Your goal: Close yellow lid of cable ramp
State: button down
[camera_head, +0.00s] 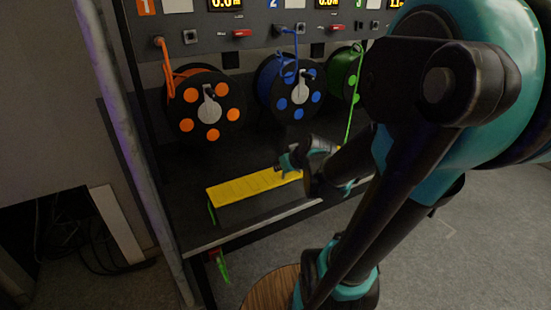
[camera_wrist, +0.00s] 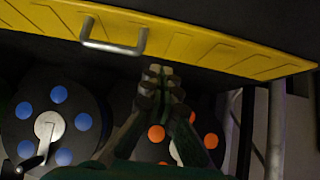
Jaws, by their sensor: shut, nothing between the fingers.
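The yellow lid (camera_head: 240,189) of the cable ramp is a long strip on the dark shelf below the reels in the head view. In the wrist view the yellow lid (camera_wrist: 220,49) crosses the top, with a metal handle (camera_wrist: 113,47) on it. I cannot tell whether it lies fully flat. My gripper (camera_head: 287,165) is near the lid's right part in the head view, which my wrist partly hides. In the wrist view my gripper (camera_wrist: 160,72) is shut and empty, its tips just short of the lid's edge, to the right of the handle. Contact cannot be told.
An orange reel (camera_head: 207,105), a blue reel (camera_head: 290,87) and a green reel (camera_head: 344,73) stand behind the lid. A green cable (camera_head: 351,110) runs down from its reel. A metal post (camera_head: 128,150) stands at left. The shelf's front edge (camera_head: 255,228) is clear.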

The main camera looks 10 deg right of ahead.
aim_at(279, 183)
jog(key=f, duration=0.1)
jog(key=s+f, duration=0.1)
jog(key=f, duration=0.1)
jog(key=shift+s+d, duration=0.25)
jog(key=shift+d, duration=0.05)
jog(key=shift+s+f, duration=0.15)
jog(key=shift+f, duration=0.4)
jog(key=shift+s+f, duration=0.15)
jog(key=shift+f, duration=0.35)
